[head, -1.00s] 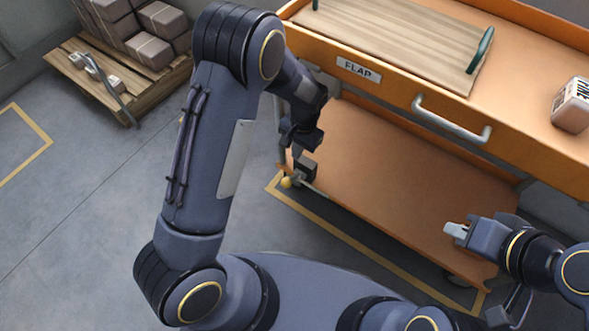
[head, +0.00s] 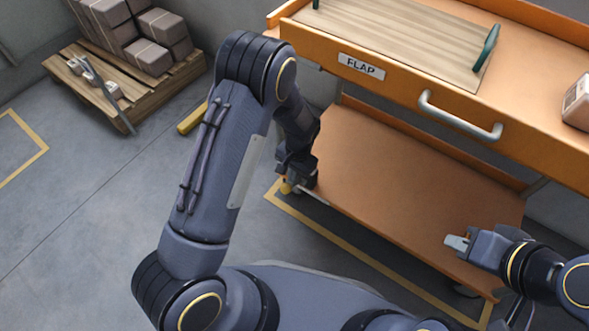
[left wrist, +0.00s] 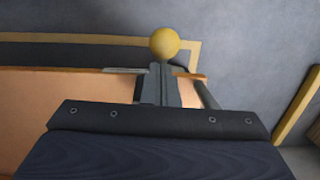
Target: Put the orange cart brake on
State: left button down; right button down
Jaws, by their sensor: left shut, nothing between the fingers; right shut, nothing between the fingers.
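The orange cart (head: 410,185) has a long lower shelf and an upper tray. At its front-left lower corner is a grey lever (head: 313,197) ending in a yellow knob (head: 285,188). The knob also shows in the left wrist view (left wrist: 164,43), just beyond the fingertips. My left gripper (head: 297,184) is shut and empty, pointing down right at the knob end of the lever and partly hiding it. I cannot tell whether it touches. It also shows in the left wrist view (left wrist: 161,75). My right gripper (head: 456,243) is shut and empty, over the shelf's front-right part.
The upper tray carries a wooden board (head: 415,35) with green handles, a box (head: 577,102), a FLAP label (head: 361,66) and a front handle (head: 460,118). A yellow floor line (head: 345,240) runs along the cart. A pallet (head: 150,90) with boxes stands at the back left.

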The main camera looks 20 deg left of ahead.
pick_arm(q)
jog(key=shift+s+f, duration=0.15)
jog(key=shift+f, duration=0.15)
pick_arm(e)
jog(key=shift+f, duration=0.1)
